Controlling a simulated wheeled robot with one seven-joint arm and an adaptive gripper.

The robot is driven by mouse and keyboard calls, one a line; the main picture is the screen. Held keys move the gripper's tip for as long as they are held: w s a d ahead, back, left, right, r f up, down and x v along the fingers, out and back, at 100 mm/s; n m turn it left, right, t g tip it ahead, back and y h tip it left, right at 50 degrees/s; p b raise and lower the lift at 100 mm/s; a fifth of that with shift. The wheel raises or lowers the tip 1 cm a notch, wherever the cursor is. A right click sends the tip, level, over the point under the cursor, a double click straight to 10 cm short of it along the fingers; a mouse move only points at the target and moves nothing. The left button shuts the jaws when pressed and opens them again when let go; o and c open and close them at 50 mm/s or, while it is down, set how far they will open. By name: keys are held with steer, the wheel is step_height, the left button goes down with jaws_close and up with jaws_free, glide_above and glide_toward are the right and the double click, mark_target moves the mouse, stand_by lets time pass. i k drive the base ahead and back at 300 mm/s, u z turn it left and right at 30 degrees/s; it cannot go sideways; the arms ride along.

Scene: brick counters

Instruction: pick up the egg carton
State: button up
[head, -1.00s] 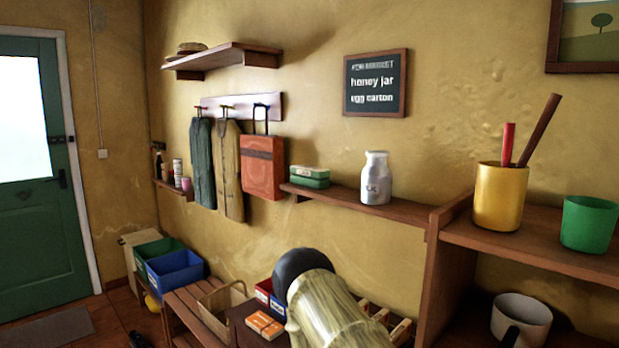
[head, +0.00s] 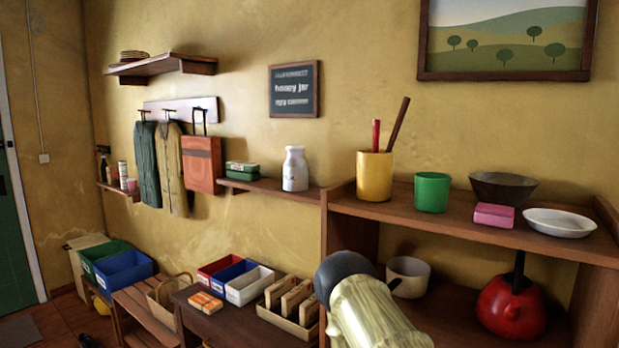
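I cannot make out an egg carton for sure in the head view. A small dark chalkboard (head: 294,90) on the wall carries a few lines of blurred writing that seem to name a honey jar and an egg carton. A green box with a pale label (head: 242,171) lies on the narrow wall shelf, left of a white milk-can-shaped jar (head: 295,170). A pink block (head: 493,215) lies on the right shelf. Part of my arm shows at the bottom centre; my gripper is not in view.
The right shelf unit (head: 450,226) holds a yellow cup (head: 374,178), a green cup (head: 432,192), a dark bowl (head: 502,187) and a white dish (head: 559,223). A red kettle (head: 511,306) stands below. Low bench (head: 181,294) holds trays and orange boxes (head: 206,302).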

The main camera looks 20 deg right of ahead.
mark_target(249, 172)
steer(key=z, duration=0.25)
steer(key=k, duration=0.55)
steer(key=u, duration=0.9)
steer(key=i, duration=0.9)
steer(key=u, duration=0.55)
steer(key=i, duration=1)
steer(key=z, duration=1.05)
steer(key=i, duration=0.65)
steer(key=z, duration=0.8)
